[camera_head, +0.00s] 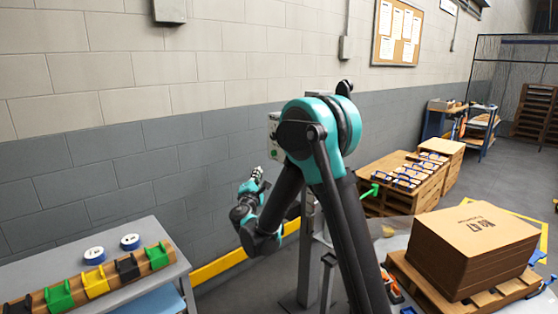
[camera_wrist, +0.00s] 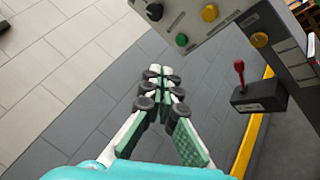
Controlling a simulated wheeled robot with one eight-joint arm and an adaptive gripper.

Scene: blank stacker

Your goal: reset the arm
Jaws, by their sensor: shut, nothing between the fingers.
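My arm (camera_head: 320,140), teal and black, rises in the middle of the head view and bends down to the left. My gripper (camera_head: 258,174) is in the air in front of the grey lower wall. In the wrist view my gripper (camera_wrist: 160,72) has its fingertips together with nothing between them. The fingers have green pads and dark joints.
A control panel (camera_wrist: 190,18) with buttons and a red-handled lever box (camera_wrist: 260,95) are close by in the wrist view. A table (camera_head: 172,275) with colored holders is at left. Stacked cardboard blanks (camera_head: 475,237) sit on a pallet at right.

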